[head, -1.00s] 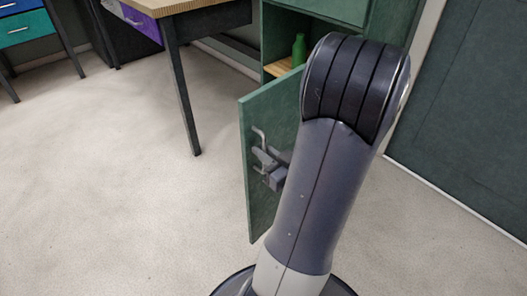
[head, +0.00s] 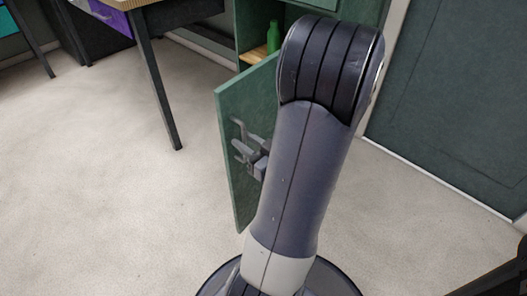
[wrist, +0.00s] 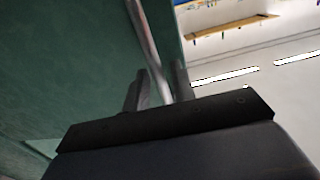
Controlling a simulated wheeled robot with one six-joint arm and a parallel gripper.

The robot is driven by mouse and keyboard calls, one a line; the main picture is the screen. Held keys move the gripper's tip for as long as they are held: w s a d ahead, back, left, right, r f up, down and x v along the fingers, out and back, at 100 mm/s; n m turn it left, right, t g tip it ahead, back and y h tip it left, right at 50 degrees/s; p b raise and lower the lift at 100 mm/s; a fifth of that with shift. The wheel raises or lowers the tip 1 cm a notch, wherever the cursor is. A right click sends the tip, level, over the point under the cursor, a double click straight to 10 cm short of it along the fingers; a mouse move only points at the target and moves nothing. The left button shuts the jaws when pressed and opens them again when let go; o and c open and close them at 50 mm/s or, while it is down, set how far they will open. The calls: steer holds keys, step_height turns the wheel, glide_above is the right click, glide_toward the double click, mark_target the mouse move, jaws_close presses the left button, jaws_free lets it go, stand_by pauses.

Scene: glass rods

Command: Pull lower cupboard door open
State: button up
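The lower cupboard door (head: 230,104) is a green panel standing swung out from the green cupboard (head: 338,8) in the head view. Its grey metal bar handle (head: 238,126) is on the door's outer face. In the wrist view the handle bar (wrist: 146,38) runs down between my two dark fingers. My gripper (head: 241,150) is at the handle, and its fingers (wrist: 160,86) look spread, one on each side of the bar. Contact with the bar is hard to tell. My arm hides the right part of the door.
A green bottle (head: 274,37) stands inside the cupboard on a wooden shelf. A desk with a dark leg (head: 157,85) stands left of the door. The pale floor (head: 100,200) in front is clear. A dark green panel (head: 455,110) is at the right.

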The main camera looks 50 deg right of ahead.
steer(key=s+p, duration=0.2)
steer(key=s, duration=0.8)
steer(key=shift+a, duration=0.3)
steer(key=shift+w, duration=0.1)
steer(key=shift+w+d+b, duration=0.15)
steer(key=shift+w+b, duration=0.45)
steer(key=shift+w, duration=2.1)
steer(key=shift+w+d+b, duration=0.15)
steer(key=shift+w+b, duration=0.4)
steer(key=shift+w, duration=2.1)
